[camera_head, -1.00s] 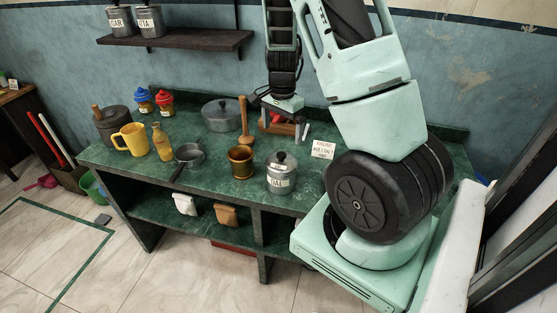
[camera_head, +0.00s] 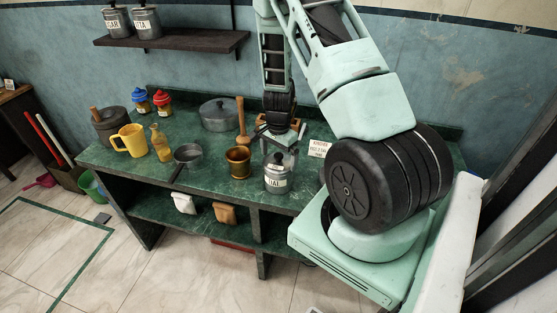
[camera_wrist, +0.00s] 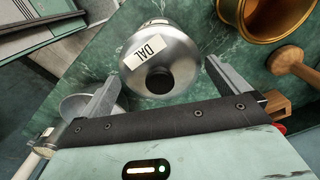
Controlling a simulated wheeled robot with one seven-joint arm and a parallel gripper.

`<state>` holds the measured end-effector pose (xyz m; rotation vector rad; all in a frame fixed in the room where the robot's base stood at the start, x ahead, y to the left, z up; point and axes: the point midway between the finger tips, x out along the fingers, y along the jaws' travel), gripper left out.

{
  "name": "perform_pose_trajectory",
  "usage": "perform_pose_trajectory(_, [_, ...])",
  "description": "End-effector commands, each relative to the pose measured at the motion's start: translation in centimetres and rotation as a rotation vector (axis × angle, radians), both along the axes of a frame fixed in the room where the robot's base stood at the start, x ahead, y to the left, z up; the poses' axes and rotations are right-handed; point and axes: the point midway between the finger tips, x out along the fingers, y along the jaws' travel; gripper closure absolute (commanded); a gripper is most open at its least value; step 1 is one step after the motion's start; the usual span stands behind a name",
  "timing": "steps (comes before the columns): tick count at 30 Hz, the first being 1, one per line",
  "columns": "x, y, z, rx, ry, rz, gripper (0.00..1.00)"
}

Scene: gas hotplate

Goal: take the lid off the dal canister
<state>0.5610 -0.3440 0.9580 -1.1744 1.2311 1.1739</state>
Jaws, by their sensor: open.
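The dal canister (camera_head: 277,181) is a grey metal can with a white label. It stands upright near the front edge of the green counter, and its lid (camera_head: 279,159) is on. In the wrist view the canister (camera_wrist: 174,53) shows its DAL label, with the lid's dark round knob (camera_wrist: 160,80) towards me. My gripper (camera_head: 280,152) is above the canister, partly overlapping the lid in the head view. In the wrist view my gripper (camera_wrist: 162,72) is open, one finger on each side of the lid, with nothing held; contact cannot be told.
A brass mortar (camera_head: 238,161) stands just left of the canister, with a saucepan (camera_head: 187,156) beyond it. A wooden pestle-like tool (camera_head: 242,122) and a lidded pot (camera_head: 219,114) are behind. A paper sign (camera_head: 322,149) stands to the right.

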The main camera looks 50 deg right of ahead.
Motion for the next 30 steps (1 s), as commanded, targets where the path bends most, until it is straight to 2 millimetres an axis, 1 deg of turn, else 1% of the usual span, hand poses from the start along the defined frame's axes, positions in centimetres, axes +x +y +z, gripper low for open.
perform_pose_trajectory(3, [0.0, 0.0, 0.0, 0.000, 0.000, 0.000, 0.00])
perform_pose_trajectory(4, [0.0, 0.0, 0.0, 0.000, 0.000, 0.000, 0.03])
perform_pose_trajectory(5, [0.0, 0.0, 0.0, 0.000, 0.000, 0.000, 0.11])
perform_pose_trajectory(6, [0.0, 0.0, 0.0, 0.000, 0.000, 0.000, 0.22])
perform_pose_trajectory(8, [0.0, 0.0, 0.0, 0.000, 0.000, 0.000, 0.39])
perform_pose_trajectory(9, [0.0, 0.0, 0.0, 0.000, 0.000, 0.000, 0.41])
perform_pose_trajectory(12, [0.0, 0.0, -0.1, 0.000, 0.001, 0.000, 0.44])
perform_pose_trajectory(21, [-0.1, 0.1, -0.1, 0.001, 0.002, 0.000, 0.44])
perform_pose_trajectory(25, [-0.1, 0.1, 0.2, 0.001, 0.002, 0.000, 0.45])
perform_pose_trajectory(26, [-0.1, 0.1, 0.4, 0.000, 0.002, 0.001, 0.51])
perform_pose_trajectory(27, [0.0, 0.1, 0.7, 0.001, 0.002, 0.001, 0.72])
perform_pose_trajectory(28, [0.0, 0.1, 1.0, 0.000, 0.001, 0.001, 1.00])
perform_pose_trajectory(30, [0.0, 0.0, 1.8, -0.001, 0.000, 0.002, 1.00])
